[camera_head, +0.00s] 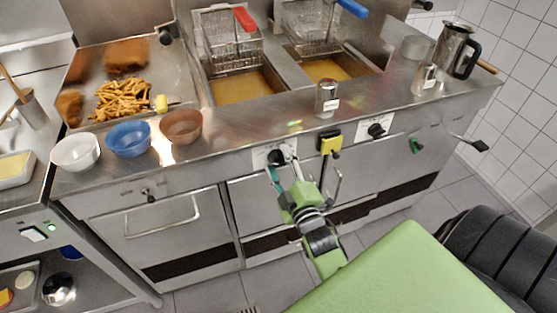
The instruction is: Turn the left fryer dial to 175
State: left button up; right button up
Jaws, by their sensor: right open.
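The left fryer dial (277,156) is a black knob on a white plate on the steel front panel, below the left fryer basin (240,88). Its pointer setting and scale are too small to read. My right gripper (303,178), green and grey, is open in front of the panel, just below and right of this dial. Its left finger reaches up close to the knob, and I cannot tell whether it touches. No object shows between the fingers. The right fryer dial (376,130) sits further right on the same panel. My left gripper is out of view.
A yellow-and-black box (329,142) sticks out between the dials. A shaker (326,100) stands on the counter edge above. White (76,152), blue (128,139) and brown (181,127) bowls stand left. A lever handle (468,142) juts out at the right.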

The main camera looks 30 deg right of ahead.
jog(key=shift+s, duration=0.1)
jog(key=c, duration=1.1)
jog(key=shift+c, duration=0.2)
